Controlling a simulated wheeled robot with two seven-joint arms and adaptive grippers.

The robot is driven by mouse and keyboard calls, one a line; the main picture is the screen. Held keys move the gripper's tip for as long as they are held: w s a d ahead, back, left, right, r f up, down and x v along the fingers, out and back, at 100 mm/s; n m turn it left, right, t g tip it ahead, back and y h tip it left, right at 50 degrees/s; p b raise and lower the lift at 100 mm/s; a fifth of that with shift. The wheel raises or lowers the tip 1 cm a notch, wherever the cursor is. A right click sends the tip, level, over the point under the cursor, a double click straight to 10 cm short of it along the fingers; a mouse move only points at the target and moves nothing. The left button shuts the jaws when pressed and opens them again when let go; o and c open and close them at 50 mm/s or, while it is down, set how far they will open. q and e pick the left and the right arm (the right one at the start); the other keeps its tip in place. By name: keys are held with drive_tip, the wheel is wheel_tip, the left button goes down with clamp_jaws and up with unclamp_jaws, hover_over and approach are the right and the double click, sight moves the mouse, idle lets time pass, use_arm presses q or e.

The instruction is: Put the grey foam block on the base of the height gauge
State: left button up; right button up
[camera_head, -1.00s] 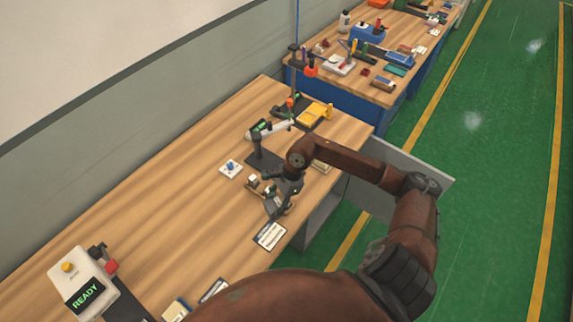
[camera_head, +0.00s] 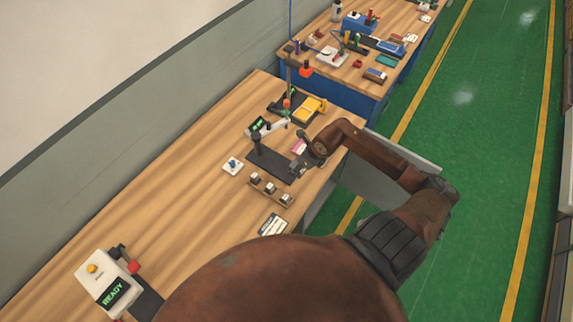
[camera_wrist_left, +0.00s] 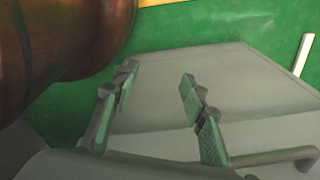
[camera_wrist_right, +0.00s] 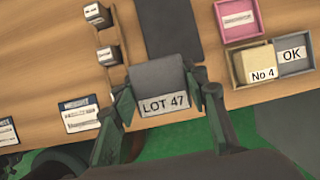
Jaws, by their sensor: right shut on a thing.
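My right gripper (camera_wrist_right: 160,92) is shut on the grey foam block (camera_wrist_right: 157,72), which carries a "LOT 47" label, in the right wrist view. In the head view my right gripper (camera_head: 303,166) is at the near right end of the height gauge's dark base (camera_head: 268,165); the block is hard to make out there. The gauge's upright (camera_head: 256,143) stands at the base's far left end. The base (camera_wrist_right: 168,28) shows just beyond the block in the right wrist view; I cannot tell the block's height over it. My left gripper (camera_wrist_left: 157,78) is open and empty, away from the bench.
A wooden rack (camera_head: 270,192) with small labelled blocks lies left of the base. A white pad with a blue knob (camera_head: 232,166) and a card (camera_head: 273,225) are nearby.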

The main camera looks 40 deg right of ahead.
drive_tip(key=w+f, duration=0.4)
drive_tip(key=w, duration=0.1)
drive_tip(key=w+f+p, duration=0.1)
drive_tip(key=w+f, duration=0.1)
drive_tip(key=f, duration=0.1)
drive_tip(key=shift+w+d, duration=0.35)
wheel_tip(320, 180, down, 2)
drive_tip(key=shift+w+f+p, duration=0.1)
drive_tip(key=shift+p, duration=0.4)
drive_tip(key=shift+f, duration=0.55)
drive_tip(key=o, duration=1)
drive_tip(key=shift+f, duration=0.1)
drive_tip(key=shift+o, duration=0.2)
